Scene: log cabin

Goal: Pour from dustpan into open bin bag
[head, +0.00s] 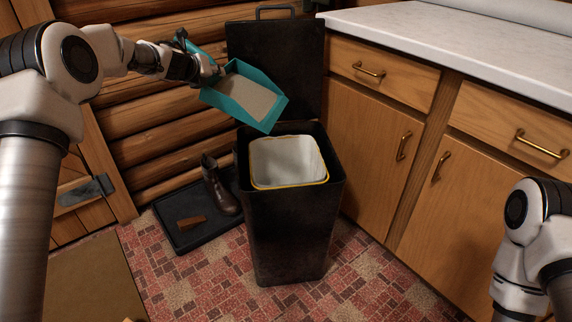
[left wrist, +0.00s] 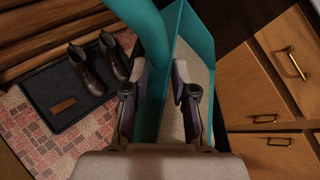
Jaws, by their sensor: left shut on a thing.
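A teal dustpan (head: 268,119) with a layer of grey-beige fine material (head: 247,97) in it is held above the bin's back left rim, tilted with its front edge toward the bin. My left gripper (head: 208,70) is shut on the dustpan's handle; it also shows in the left wrist view (left wrist: 160,105), with the teal handle between its fingers. The open bin bag (head: 288,162), pale with a yellow edge, lines the black bin (head: 292,235). The bag looks empty, though its bottom is hidden. My right arm shows at the lower right, but its gripper is out of view.
The bin's black lid (head: 275,55) stands open behind it. Wooden cabinets (head: 365,125) with a pale countertop (head: 450,40) stand close on the right. A black tray (head: 185,235) with dark boots (left wrist: 88,72) and a small brown block (head: 192,222) lies left of the bin.

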